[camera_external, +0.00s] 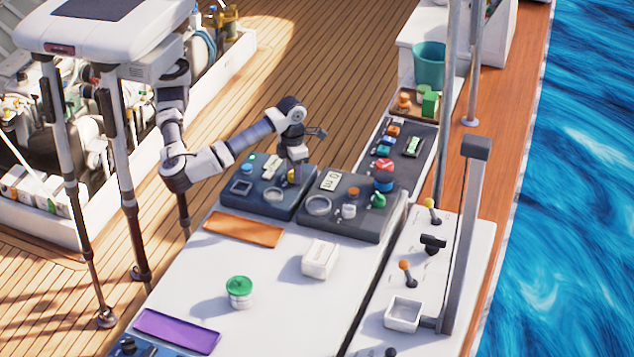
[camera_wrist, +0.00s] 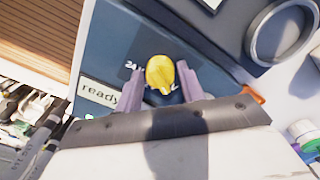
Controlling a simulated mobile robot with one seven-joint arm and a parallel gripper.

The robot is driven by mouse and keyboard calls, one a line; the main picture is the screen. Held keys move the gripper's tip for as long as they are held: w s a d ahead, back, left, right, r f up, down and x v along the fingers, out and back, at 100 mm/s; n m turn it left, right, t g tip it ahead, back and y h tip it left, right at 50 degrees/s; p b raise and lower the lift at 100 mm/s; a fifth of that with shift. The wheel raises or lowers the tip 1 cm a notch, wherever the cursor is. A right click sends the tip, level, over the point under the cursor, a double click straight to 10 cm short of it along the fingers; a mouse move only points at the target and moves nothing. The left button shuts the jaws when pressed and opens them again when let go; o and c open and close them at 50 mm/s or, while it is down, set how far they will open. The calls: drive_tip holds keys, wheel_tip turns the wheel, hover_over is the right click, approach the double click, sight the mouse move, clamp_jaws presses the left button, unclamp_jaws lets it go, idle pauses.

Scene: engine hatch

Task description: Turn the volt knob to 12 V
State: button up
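The volt knob (camera_wrist: 160,73) is yellow and sits on a dark blue panel (camera_wrist: 120,45). My gripper (camera_wrist: 162,80) reaches down over it, with one finger on each side. A narrow tip of the knob points toward the bottom of the wrist view. White lettering beside the knob, starting with "2", is partly hidden by the fingers. In the external view my gripper (camera_external: 292,168) is down at the blue panel (camera_external: 263,205), and only a bit of the yellow knob (camera_external: 292,176) shows.
A "ready" label (camera_wrist: 99,93) is beside the knob. A white box (camera_external: 320,259) and a green-lidded jar (camera_external: 240,291) stand on the white surface in front.

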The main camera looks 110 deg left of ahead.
drive_tip(key=c, duration=0.6)
drive_tip(key=shift+f+m+b, duration=0.1)
drive_tip(key=shift+m+b, duration=0.3)
drive_tip(key=shift+b, duration=0.2)
drive_tip(key=shift+f+m+b, duration=0.15)
drive_tip(key=shift+m+b, duration=0.45)
drive_tip(key=shift+b, duration=0.3)
drive_tip(key=m+b, duration=0.2)
drive_tip(key=b, duration=0.1)
drive_tip(key=shift+m, duration=0.3)
drive_tip(key=m+b, duration=0.3)
drive_tip(key=shift+r+m+b, duration=0.15)
drive_tip(key=shift+m+b, duration=0.45)
drive_tip(key=shift+m, duration=0.4)
drive_tip(key=shift+r+m+b, duration=0.1)
drive_tip(key=shift+m+b, duration=0.5)
drive_tip(key=shift+m, duration=0.4)
